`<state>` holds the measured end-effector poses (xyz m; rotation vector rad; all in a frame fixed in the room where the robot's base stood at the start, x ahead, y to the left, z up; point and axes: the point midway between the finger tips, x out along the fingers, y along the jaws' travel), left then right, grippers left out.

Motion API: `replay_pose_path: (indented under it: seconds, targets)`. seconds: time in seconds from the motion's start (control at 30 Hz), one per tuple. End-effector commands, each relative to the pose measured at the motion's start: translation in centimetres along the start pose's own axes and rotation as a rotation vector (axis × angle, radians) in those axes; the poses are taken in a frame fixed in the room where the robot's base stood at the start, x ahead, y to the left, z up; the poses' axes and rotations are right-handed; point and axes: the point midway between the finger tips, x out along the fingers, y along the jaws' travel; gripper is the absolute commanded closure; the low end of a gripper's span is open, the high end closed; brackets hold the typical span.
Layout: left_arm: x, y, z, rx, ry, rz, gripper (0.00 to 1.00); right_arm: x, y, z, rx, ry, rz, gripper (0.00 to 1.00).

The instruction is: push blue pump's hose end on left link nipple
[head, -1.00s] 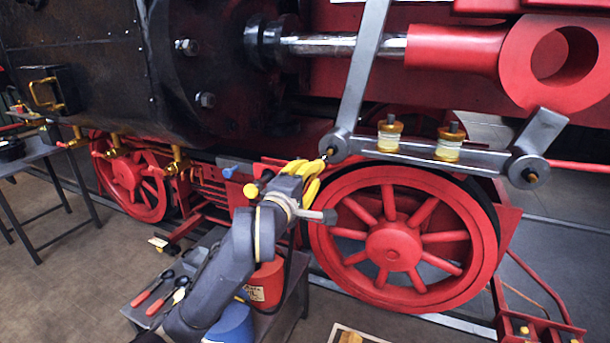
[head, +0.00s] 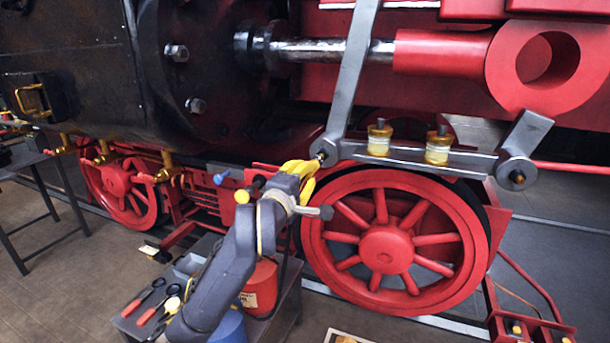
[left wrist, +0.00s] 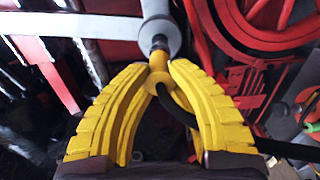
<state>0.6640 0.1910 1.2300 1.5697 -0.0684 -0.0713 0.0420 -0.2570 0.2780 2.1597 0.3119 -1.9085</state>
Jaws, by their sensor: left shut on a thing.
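The left link nipple (left wrist: 158,42) is a short dark stub on the grey boss at the link's left end (head: 325,148). My left gripper (left wrist: 158,78) has its yellow fingers shut on the yellow hose end (left wrist: 158,64), from which a black hose (left wrist: 183,112) runs off to the right. The hose end lines up with the nipple and appears to meet it; I cannot tell how far it is pushed on. In the head view my left gripper (head: 308,172) is just below the boss. The blue pump (head: 228,326) is partly hidden behind my arm. My right gripper is not seen.
Two amber oil cups (head: 380,138) stand on the grey link bar. A big red wheel (head: 388,246) is right of my gripper. A red labelled can (head: 260,286) and red-handled tools (head: 150,298) are on a low bench.

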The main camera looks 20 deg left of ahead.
Motion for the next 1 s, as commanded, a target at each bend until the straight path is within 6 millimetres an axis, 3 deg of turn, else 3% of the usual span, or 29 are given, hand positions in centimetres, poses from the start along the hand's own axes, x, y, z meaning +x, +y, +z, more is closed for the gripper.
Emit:
replay_pose_path:
  seconds: [1.0]
  targets:
    - [2.2,0.1,0.0,0.000,0.011,0.002,1.00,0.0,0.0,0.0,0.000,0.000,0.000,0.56]
